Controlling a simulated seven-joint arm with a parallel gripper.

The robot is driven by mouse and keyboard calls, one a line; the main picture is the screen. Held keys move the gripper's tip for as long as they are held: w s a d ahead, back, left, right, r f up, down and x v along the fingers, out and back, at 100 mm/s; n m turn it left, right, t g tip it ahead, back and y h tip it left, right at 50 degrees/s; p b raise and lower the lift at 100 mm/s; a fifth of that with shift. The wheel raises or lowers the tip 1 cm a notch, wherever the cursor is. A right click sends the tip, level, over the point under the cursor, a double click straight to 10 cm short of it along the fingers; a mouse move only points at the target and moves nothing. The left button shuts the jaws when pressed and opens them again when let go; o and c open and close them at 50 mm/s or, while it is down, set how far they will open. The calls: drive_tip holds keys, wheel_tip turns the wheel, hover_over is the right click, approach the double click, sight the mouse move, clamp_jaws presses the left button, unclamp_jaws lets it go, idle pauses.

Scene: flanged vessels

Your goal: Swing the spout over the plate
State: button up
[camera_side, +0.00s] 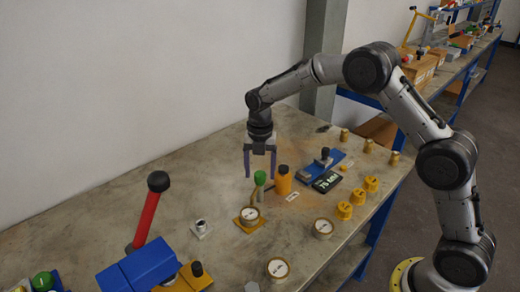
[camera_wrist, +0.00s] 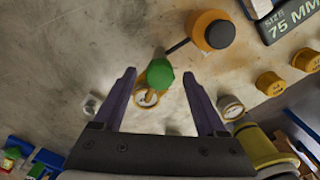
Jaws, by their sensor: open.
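An orange vessel (camera_side: 283,182) with a dark cap stands upright on the bench. In the wrist view, a thin dark rod (camera_wrist: 178,46), possibly the spout, reaches from this vessel (camera_wrist: 203,20) toward the lower left, its end near a green-topped piece (camera_wrist: 160,72). In the side view the green top (camera_side: 260,178) sits above a yellow plate (camera_side: 249,224) that bears a round white-faced gauge (camera_side: 249,214). I cannot tell which plate is meant. My gripper (camera_side: 260,176) is open and empty, pointing down above the green top. In the wrist view its fingers (camera_wrist: 160,102) are either side of it.
A small fitting (camera_side: 200,226) and a red lever with black knob (camera_side: 147,215) are at left. More gauges (camera_side: 322,228) stand in front. Yellow caps (camera_side: 345,210), a black "75 MM" sign (camera_side: 326,182) and a blue fixture (camera_side: 318,165) are at right.

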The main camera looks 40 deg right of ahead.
wheel_tip(320, 180, up, 12)
drive_tip(key=shift+r, duration=0.15)
idle(0.4)
drive_tip(key=s+r+t, duration=0.2)
drive_tip(key=s+r, duration=0.3)
drive_tip(key=r, duration=0.5)
drive_tip(key=s+d+r+m+t, duration=0.1)
drive_tip(key=s+r+m, duration=0.2)
drive_tip(key=s, duration=0.4)
drive_tip(key=s+r+m+t, duration=0.1)
drive_tip(key=s+r+m, duration=0.15)
drive_tip(key=s, duration=0.35)
drive_tip(key=s+f+m, duration=0.5)
drive_tip(key=s+m, duration=0.3)
drive_tip(key=m, duration=0.2)
drive_tip(key=s+f+m+t, duration=0.1)
drive_tip(key=s+f+m, duration=0.5)
drive_tip(key=s+m, duration=0.2)
drive_tip(key=m, duration=0.2)
drive_tip(key=shift+d+m+t, duration=0.25)
drive_tip(key=shift+m+t, duration=0.05)
drive_tip(key=shift+m, duration=0.05)
